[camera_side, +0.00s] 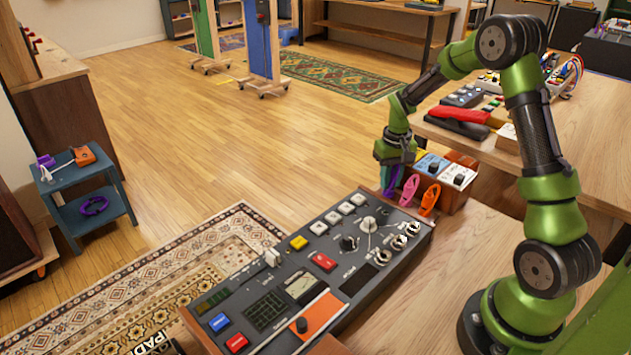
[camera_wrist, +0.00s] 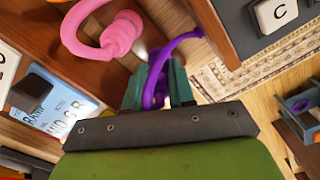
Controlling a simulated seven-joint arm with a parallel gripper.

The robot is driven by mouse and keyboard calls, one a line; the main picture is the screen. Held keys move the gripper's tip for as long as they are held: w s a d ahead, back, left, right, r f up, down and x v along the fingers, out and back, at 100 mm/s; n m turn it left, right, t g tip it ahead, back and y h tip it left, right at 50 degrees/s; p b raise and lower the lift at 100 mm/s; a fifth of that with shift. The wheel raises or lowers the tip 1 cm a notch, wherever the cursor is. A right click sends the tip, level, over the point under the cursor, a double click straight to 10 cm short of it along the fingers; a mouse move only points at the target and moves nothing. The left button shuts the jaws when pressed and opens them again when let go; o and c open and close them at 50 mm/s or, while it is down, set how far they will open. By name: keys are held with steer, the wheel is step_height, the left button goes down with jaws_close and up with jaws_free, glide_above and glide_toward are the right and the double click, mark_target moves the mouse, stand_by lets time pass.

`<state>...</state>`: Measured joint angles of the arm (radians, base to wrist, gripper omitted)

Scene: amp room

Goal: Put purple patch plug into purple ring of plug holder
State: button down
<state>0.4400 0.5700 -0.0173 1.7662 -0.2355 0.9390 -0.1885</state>
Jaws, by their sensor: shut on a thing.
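My gripper (camera_side: 390,178) is at the front of the wooden plug holder (camera_side: 455,198) in the side view. In the wrist view its fingers (camera_wrist: 157,88) are shut on a purple looped piece (camera_wrist: 158,72), whose curved end reaches up and right. I cannot tell whether this is the purple ring, a plug or both. A small pale shiny tip shows beside it. The holder's pink ring (camera_side: 409,190) hangs just right of my gripper, also seen at upper left in the wrist view (camera_wrist: 118,35). An orange ring (camera_side: 429,199) hangs further right.
A grey control panel (camera_side: 330,265) with knobs and buttons lies close below my gripper. A blue side table (camera_side: 85,178) at left bears a purple item (camera_side: 45,161), an orange item (camera_side: 83,155) and a purple loop (camera_side: 94,206) on its lower shelf. Blue and white pedals stand in the holder.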

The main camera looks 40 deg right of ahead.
steer(key=shift+c, duration=2.4)
jaws_free()
steer(key=shift+d+r, duration=0.1)
steer(key=shift+r, duration=3.4)
steer(key=shift+f, duration=0.15)
steer(key=s+a+r+t, duration=0.2)
steer(key=s+a+r, duration=0.2)
steer(key=a, duration=0.3)
steer(key=s+a+r+n+t+y, duration=0.1)
steer(key=s+a+r+t, duration=0.1)
steer(key=s+a+r, duration=0.3)
steer(key=s+a+r+n+t+y, duration=0.1)
steer(key=s+a+r+t, duration=0.2)
steer(key=a, duration=0.7)
steer(key=s+r, duration=0.2)
steer(key=s, duration=0.1)
steer(key=shift+s+a, duration=0.25)
